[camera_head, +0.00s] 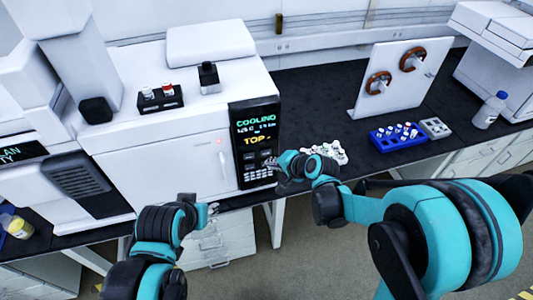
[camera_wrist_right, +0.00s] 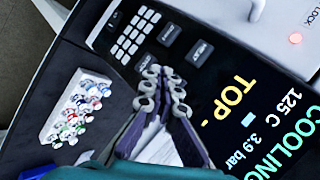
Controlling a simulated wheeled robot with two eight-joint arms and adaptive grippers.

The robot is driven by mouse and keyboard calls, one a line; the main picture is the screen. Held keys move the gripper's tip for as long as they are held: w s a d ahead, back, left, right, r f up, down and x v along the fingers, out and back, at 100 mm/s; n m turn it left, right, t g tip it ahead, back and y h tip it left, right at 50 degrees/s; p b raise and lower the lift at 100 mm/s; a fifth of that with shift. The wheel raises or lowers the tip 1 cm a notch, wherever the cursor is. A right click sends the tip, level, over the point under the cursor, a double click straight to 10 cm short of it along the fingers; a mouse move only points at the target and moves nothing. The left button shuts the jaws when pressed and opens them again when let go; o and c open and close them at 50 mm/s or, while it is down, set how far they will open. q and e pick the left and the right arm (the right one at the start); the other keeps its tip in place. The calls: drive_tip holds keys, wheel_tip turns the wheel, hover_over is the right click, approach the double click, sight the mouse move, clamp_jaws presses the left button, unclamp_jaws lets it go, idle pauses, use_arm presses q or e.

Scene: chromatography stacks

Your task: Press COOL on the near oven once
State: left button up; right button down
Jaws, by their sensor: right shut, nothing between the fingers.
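The near oven (camera_head: 170,160) is a white box with a black control panel at its right front. Its screen (camera_head: 255,125) reads COOLING, with TOP in yellow below; the right wrist view also shows 125 C and 3.9 bar on the screen (camera_wrist_right: 262,125). My right gripper (camera_head: 271,163) is shut and empty, in front of the panel's lower part. Its fingertips (camera_wrist_right: 162,78) appear close to the buttons; contact cannot be told. My left gripper (camera_head: 208,208) is low before the oven door, its jaws unclear.
A small vial rack (camera_head: 160,100) stands on the oven. A tray of vials (camera_wrist_right: 78,112) lies on the bench right of the panel.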

drive_tip(key=s, duration=0.2)
drive_tip(key=s+d, duration=0.1)
drive_tip(key=shift+s+d, duration=0.1)
drive_tip(key=shift+s, duration=0.3)
idle(0.6)
drive_tip(key=s+d+n+h+b, duration=0.6)
drive_tip(key=s+d+n, duration=0.1)
drive_tip(key=s+d, duration=1)
drive_tip(key=shift+r+b, duration=0.3)
drive_tip(key=shift+b, duration=0.05)
